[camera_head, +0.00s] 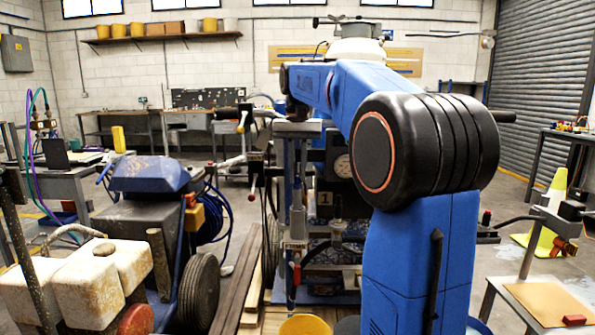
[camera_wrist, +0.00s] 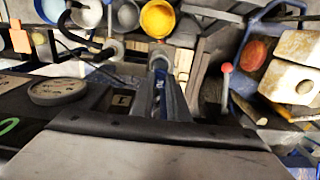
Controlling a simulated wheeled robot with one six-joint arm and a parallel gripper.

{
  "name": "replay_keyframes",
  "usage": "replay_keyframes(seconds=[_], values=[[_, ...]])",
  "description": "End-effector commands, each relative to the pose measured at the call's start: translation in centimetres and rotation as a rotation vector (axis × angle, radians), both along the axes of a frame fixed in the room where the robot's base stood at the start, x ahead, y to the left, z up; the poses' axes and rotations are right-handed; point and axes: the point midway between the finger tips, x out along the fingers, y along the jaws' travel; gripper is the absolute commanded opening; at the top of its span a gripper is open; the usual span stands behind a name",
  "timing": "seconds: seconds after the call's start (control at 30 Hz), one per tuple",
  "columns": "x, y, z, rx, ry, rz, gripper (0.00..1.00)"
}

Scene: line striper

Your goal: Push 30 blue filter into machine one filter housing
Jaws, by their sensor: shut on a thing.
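In the wrist view, my gripper (camera_wrist: 161,85) reaches away from the camera with its two grey fingers close together, shut on a narrow blue piece, the blue filter (camera_wrist: 160,103). Most of the filter is hidden between the fingers. A grey round fitting (camera_wrist: 160,62), likely the filter housing, lies just beyond the fingertips. I cannot tell how far the filter sits inside it. In the head view, my gripper (camera_head: 296,185) points down beside machine one, which bears a "1" plate (camera_head: 325,198). The grey fitting (camera_head: 293,245) is below it. The number 30 is not readable.
A round gauge (camera_head: 343,166) is close to the right of my gripper. A red-tipped lever (camera_wrist: 226,68) stands near the fingers. A yellow bucket (camera_wrist: 158,18) is on the floor. A blue machine with white tanks (camera_head: 92,285) stands left. A yellow cone (camera_head: 545,215) is at right.

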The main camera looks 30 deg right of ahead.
Motion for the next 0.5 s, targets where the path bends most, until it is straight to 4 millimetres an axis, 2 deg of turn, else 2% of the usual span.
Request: replay_keyframes(seconds=[0.5], values=[[-0.04,0.01,-1.06,0.001,0.001,0.000,0.00]])
